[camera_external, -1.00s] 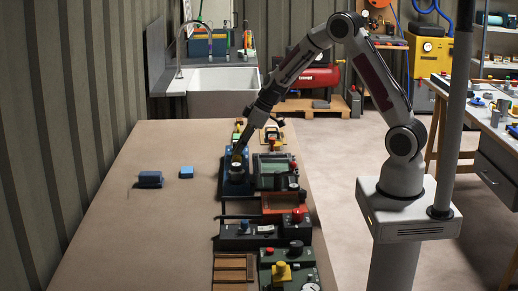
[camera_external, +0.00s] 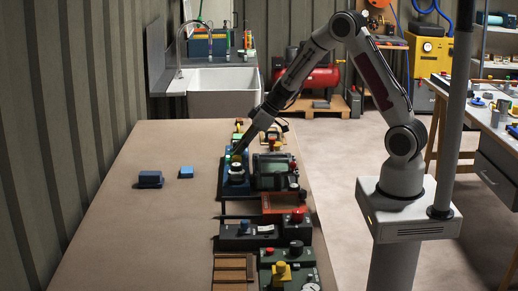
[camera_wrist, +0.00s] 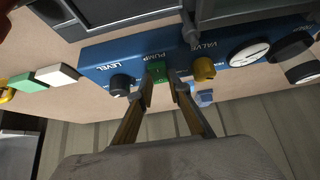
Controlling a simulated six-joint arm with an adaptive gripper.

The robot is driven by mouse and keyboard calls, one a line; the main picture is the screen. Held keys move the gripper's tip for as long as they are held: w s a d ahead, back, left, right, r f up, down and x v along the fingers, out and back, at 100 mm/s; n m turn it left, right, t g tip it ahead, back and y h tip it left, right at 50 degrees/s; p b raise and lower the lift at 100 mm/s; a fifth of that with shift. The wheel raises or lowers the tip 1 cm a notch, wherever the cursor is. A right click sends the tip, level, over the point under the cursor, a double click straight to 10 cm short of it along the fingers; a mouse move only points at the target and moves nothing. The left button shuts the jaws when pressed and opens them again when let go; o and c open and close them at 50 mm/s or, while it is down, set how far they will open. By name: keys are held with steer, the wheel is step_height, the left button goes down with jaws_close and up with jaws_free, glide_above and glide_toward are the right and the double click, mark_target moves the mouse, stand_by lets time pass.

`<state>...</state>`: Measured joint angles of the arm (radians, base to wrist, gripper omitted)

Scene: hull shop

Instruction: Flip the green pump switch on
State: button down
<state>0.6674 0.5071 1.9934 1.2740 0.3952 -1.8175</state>
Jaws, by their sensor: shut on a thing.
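The green pump switch (camera_wrist: 156,71) sits on a blue panel (camera_wrist: 105,60) under the label PUMP in the wrist view. A black LEVEL knob (camera_wrist: 121,85) is on its left and a yellow VALVE knob (camera_wrist: 204,69) on its right. My gripper (camera_wrist: 161,77) has its two fingers at the switch and is shut on it, with the fingers partly hiding it. In the external view my gripper (camera_external: 238,154) reaches down to the blue panel (camera_external: 226,182) on the long table. The switch's exact on or off position cannot be told.
A white round dial (camera_wrist: 249,54) and a dark cylinder (camera_wrist: 298,63) are farther right on the panel. Other control boxes (camera_external: 240,236) line the table's right side. A small blue block (camera_external: 186,172) lies on the table's left half, which is mostly clear.

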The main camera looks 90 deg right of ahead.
steer(key=shift+a+t, duration=0.2)
steer(key=shift+t, duration=0.1)
stand_by(0.5)
steer(key=c, duration=1.9)
jaws_free()
steer(key=shift+d, duration=0.1)
steer(key=shift+s+d+r, duration=0.1)
steer(key=shift+s, duration=0.05)
steer(key=shift+v, duration=5.85)
